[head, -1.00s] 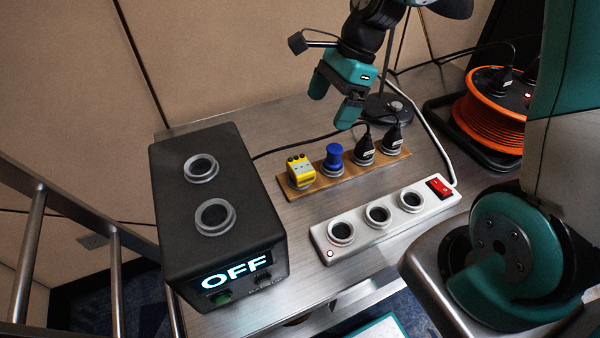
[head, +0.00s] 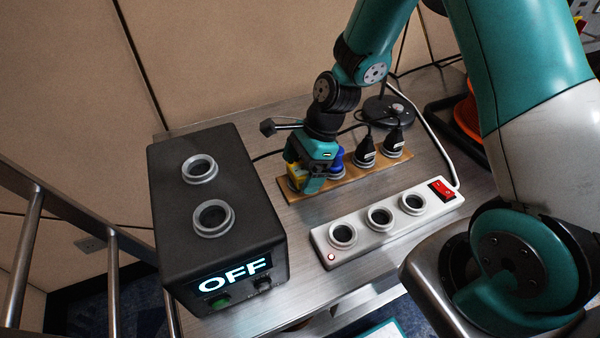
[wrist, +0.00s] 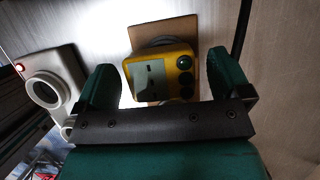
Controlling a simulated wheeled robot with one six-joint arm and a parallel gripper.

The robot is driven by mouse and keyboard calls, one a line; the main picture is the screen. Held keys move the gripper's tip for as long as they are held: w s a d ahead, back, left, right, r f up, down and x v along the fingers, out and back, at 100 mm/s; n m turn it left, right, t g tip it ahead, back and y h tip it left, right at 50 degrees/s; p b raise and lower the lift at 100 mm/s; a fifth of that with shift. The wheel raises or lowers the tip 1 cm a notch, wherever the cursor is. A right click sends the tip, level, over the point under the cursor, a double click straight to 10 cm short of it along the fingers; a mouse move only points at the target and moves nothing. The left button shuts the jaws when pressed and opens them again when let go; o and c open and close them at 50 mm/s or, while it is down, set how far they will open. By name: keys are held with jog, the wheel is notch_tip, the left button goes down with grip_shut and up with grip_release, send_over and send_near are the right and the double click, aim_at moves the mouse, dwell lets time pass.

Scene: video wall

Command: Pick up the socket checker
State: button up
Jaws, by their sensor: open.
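The socket checker, a yellow block with a pale screen and dark round buttons, stands at the left end of a wooden strip. In the head view the socket checker (head: 295,170) is mostly hidden behind my gripper (head: 302,172). In the wrist view the socket checker (wrist: 160,72) shows between the two teal fingers of my gripper (wrist: 164,80). The fingers are open, one on each side of it, with gaps visible. Whether the fingertips reach down beside its body is hard to tell.
A blue plug (head: 338,160) stands close right of my gripper, then black plugs (head: 364,148) on the wooden strip (head: 345,184). A white power strip (head: 380,232) lies in front. A dark box (head: 170,235) reading OFF stands left. A lamp base (head: 388,112) is behind.

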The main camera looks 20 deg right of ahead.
jog(key=shift+a+f, duration=0.1)
jog(key=shift+f, duration=0.1)
jog(key=c, duration=1.1)
jog(key=shift+r, duration=0.15)
